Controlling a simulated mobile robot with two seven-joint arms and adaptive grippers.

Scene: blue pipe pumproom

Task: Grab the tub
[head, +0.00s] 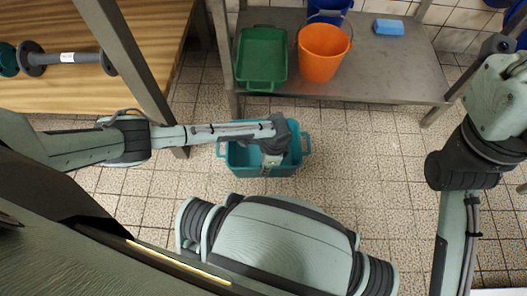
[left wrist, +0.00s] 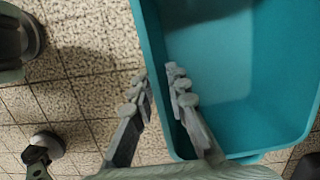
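The tub (head: 240,157) is a teal, open-topped rectangular container with side handles, standing on the tiled floor in front of the metal shelf. My left gripper (head: 271,162) is over the tub in the head view, and the wrist covers part of it. In the left wrist view, the tub (left wrist: 235,50) fills the right side and looks empty. My left gripper (left wrist: 162,80) has its fingers apart, one over the floor outside the near wall and one on the inside. I cannot tell whether the fingers touch the wall. My right arm is at the right, its gripper not visible.
A metal shelf (head: 395,75) behind the tub holds a green tray (head: 262,58), an orange bucket (head: 322,55), a blue bucket and a blue sponge (head: 389,27). A wooden table (head: 60,100) with a pipe piece (head: 68,58) stands at left. Floor right of the tub is clear.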

